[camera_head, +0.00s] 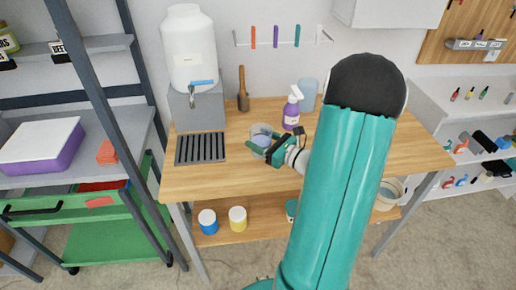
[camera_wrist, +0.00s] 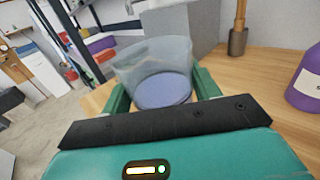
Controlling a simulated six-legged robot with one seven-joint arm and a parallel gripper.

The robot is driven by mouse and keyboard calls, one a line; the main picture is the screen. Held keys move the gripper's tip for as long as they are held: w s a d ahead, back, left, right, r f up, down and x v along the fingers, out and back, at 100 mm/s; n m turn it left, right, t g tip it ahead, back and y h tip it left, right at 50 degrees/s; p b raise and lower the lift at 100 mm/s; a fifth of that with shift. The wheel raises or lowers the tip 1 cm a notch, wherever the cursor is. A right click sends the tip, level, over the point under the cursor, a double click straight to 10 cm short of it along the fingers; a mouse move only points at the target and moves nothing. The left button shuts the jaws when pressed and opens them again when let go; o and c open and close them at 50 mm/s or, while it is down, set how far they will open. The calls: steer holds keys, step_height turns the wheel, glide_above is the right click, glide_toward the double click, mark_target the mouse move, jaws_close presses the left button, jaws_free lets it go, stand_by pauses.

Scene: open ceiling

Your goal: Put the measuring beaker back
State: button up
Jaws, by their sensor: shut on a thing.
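The measuring beaker is a clear, see-through cup with a bluish-purple bottom; it shows in the head view (camera_head: 262,138) and in the wrist view (camera_wrist: 155,62). My gripper (camera_head: 268,144) is shut on it, with one green finger on each side; it also shows in the wrist view (camera_wrist: 163,92). The beaker is over the wooden table (camera_head: 200,180), to the right of the black slotted grate (camera_head: 200,148). I cannot tell whether its base touches the tabletop.
A white water jug (camera_head: 188,45) with a blue tap stands on a grey stand at the back left. A purple spray bottle (camera_head: 291,112), a bluish container (camera_head: 307,95) and a wooden-handled tool (camera_head: 242,92) stand behind the beaker. The table's front left is bare.

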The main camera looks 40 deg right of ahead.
steer(key=w+f, duration=0.1)
steer(key=w+d+f, duration=0.1)
steer(key=f, duration=0.1)
steer(key=shift+w, duration=0.15)
steer(key=shift+f, duration=1.4)
steer(key=shift+f, duration=0.1)
steer(key=o, duration=1.2)
steer(key=shift+c, duration=0.2)
steer(key=shift+s, duration=0.25)
steer(key=s, duration=0.3)
steer(key=s+d, duration=0.1)
steer(key=s, duration=0.3)
steer(key=s+d, duration=0.1)
steer(key=s, duration=0.3)
steer(key=shift+s, duration=0.15)
